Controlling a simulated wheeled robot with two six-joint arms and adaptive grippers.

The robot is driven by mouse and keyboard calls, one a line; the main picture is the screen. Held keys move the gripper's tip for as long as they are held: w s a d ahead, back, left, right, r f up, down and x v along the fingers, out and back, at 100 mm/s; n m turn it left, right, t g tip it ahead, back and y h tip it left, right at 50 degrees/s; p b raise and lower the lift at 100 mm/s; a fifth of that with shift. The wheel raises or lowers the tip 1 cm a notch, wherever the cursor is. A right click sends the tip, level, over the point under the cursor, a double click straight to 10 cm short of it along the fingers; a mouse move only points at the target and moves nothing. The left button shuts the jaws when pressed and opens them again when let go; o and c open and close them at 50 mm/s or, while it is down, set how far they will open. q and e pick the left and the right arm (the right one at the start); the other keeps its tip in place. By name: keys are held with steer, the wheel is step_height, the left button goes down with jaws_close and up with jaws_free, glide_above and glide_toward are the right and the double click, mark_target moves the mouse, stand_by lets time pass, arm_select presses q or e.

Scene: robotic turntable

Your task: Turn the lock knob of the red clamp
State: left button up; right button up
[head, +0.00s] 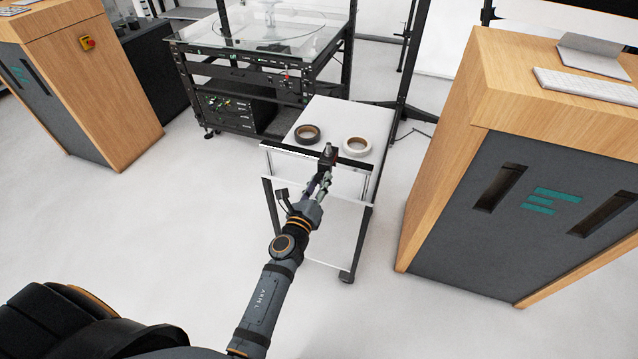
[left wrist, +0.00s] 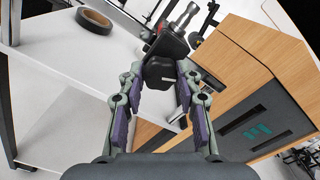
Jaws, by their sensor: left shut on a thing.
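A dark clamp (head: 329,152) stands at the front edge of the white cart; I cannot make out red on it. In the left wrist view its black knob (left wrist: 160,71) sits between the fingertips, with a metal cylinder (left wrist: 182,19) behind it. My left gripper (head: 326,176) reaches the clamp from the front and is shut on the knob; it also fills the left wrist view (left wrist: 158,88). The fingers hide part of the clamp in the head view. My right gripper is out of view.
A wooden cabinet (head: 440,150) stands close on the right. A glass-topped turntable rig (head: 262,52) stands behind. The floor left of the cart is clear.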

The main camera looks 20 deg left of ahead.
arm_select(q)
steer(key=m, duration=0.5)
steer(key=shift+w+r+m, duration=0.1)
steer(key=shift+r+m, duration=0.15)
steer(key=shift+m, duration=0.05)
steer(key=m+b, duration=0.1)
steer(key=m, duration=0.9)
steer(key=shift+m, duration=0.4)
steer(key=m+b, duration=0.1)
steer(key=m, duration=0.3)
steer(key=shift+m, duration=0.3)
steer(key=shift+a+r, duration=0.1)
steer(key=o, duration=1.2)
steer(key=shift+w+f, duration=0.15)
steer(key=shift+f, duration=0.1)
steer(key=shift+c, duration=0.2)
